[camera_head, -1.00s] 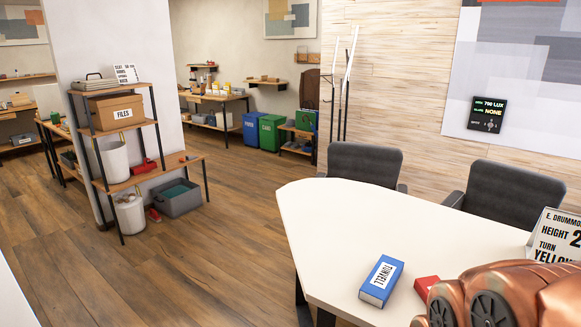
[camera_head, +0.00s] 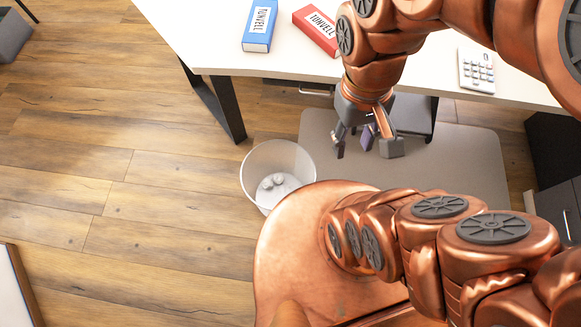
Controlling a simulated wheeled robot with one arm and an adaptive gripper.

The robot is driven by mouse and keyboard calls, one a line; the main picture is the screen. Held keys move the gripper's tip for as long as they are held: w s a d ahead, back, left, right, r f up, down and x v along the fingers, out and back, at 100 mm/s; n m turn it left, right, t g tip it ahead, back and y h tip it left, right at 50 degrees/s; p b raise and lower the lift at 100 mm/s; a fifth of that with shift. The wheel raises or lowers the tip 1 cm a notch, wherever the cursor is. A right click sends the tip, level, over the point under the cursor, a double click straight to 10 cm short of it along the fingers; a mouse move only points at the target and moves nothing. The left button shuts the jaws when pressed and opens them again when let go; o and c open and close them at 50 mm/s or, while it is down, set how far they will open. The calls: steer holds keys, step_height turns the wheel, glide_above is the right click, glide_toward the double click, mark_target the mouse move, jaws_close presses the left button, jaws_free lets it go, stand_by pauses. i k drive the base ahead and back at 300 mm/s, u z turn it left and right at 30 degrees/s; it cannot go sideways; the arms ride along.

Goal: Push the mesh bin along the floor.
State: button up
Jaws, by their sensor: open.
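The mesh bin (camera_head: 249,177) is a round, whitish, see-through bin standing upright on the floor. Several crumpled pale balls (camera_head: 272,182) lie at its bottom. My copper-coloured body hides part of its lower right side. My gripper (camera_head: 366,150) points down to the right of the bin, by the front edge of the table. It is open, with its fingers apart and nothing seen between them. A gap shows between the gripper and the bin.
A white table (camera_head: 213,50) with a dark leg (camera_head: 222,105) stands behind the bin. It holds a blue box (camera_head: 259,25), a red box (camera_head: 318,30) and a calculator (camera_head: 477,70). A grey mat (camera_head: 450,160) lies beneath the gripper. Wood floor (camera_head: 90,150) is clear at left.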

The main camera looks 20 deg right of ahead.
mark_target(288, 158)
steer(key=z, duration=0.2)
steer(key=k, duration=0.65)
steer(key=u, duration=1.1)
steer(key=k, duration=1.05)
steer(key=u, duration=1.4)
steer(key=i, duration=0.45)
steer(key=z, duration=0.15)
